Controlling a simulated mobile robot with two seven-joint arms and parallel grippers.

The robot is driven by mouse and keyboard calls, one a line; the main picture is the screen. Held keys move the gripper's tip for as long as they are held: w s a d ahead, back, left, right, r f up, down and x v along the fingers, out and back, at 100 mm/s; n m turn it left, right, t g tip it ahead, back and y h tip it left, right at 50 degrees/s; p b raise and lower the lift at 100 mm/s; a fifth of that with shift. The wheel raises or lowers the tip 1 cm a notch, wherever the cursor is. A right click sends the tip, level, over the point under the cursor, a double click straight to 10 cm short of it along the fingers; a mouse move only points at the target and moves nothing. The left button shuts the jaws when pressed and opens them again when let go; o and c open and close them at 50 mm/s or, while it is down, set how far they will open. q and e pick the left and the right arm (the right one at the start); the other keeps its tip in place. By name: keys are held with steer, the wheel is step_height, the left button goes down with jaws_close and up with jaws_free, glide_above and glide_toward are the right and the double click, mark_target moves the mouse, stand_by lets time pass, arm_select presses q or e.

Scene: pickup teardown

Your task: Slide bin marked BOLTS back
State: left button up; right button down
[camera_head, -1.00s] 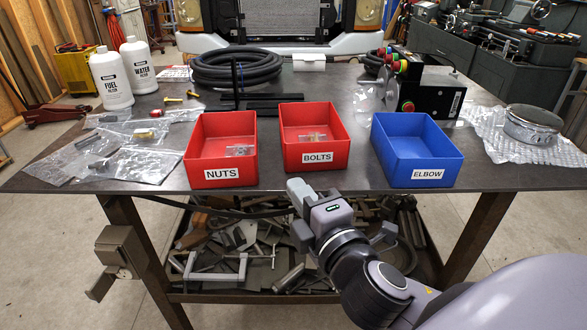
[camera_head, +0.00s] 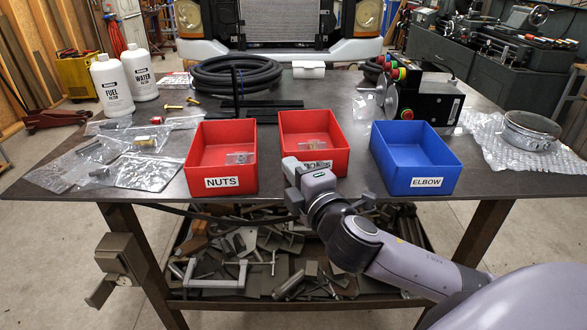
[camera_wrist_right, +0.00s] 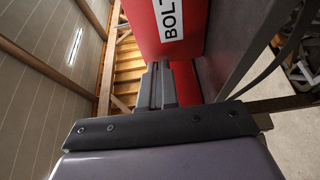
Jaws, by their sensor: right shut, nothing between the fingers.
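The red bin marked BOLTS (camera_head: 312,124) stands on the table between the NUTS and ELBOW bins, with a small clear packet inside. My right gripper (camera_head: 290,166) is at the bin's front left, shut and empty, covering part of its front wall and label. My left gripper is not in view.
The red NUTS bin (camera_head: 222,134) is close on the left and the blue ELBOW bin (camera_head: 416,170) on the right.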

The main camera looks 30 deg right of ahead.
mark_target(303, 159)
steer(key=w+d, duration=0.1)
steer(key=w+d+p, duration=0.1)
steer(key=d, duration=0.1)
steer(key=shift+w+d, duration=0.15)
steer(key=shift+w, duration=0.1)
steer(key=shift+w+d, duration=0.3)
steer(key=shift+d, duration=0.05)
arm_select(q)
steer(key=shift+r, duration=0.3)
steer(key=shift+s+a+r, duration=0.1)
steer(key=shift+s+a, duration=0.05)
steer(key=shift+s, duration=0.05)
arm_select(e)
steer(key=shift+s+a, duration=0.1)
steer(key=shift+a, duration=0.05)
